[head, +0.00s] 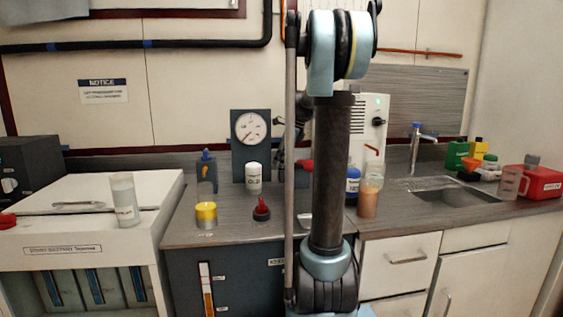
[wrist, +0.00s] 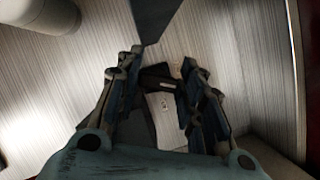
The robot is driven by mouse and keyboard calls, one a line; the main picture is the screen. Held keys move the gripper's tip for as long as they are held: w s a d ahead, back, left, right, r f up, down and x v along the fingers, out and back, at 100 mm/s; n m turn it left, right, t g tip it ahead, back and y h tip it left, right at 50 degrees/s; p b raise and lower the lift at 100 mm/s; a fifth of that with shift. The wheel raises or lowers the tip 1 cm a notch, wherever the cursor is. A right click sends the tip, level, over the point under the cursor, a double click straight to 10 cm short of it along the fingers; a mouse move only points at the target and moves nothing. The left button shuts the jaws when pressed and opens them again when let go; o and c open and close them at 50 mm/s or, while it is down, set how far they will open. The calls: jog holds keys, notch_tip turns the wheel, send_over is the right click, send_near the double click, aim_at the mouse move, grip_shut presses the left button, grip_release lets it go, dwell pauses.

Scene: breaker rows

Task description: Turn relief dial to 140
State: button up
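A round white gauge (head: 250,127) with a dark needle is set in a dark upright panel (head: 238,160) at the back of the counter in the head view. No dial labelled as relief can be made out; my arm hides the area just right of the panel. In the wrist view my gripper (wrist: 161,66) has its two fingers spread apart. A dark block (wrist: 157,78) and a pale grey piece (wrist: 163,112) show between and beyond the fingers. I cannot tell what they are or whether the fingers touch them. In the head view my gripper is mostly hidden behind my arm.
A white-capped jar (head: 254,178), a red-topped dark item (head: 262,208) and a yellow-banded container (head: 206,214) stand before the panel. A white machine (head: 368,125) stands right of it. A sink (head: 450,192) is farther right. A pale cylinder (wrist: 45,12) shows in the wrist view.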

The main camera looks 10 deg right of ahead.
jog(key=o, duration=0.3)
jog(key=shift+o, duration=0.2)
jog(key=v, duration=1.2)
jog(key=shift+a, duration=0.1)
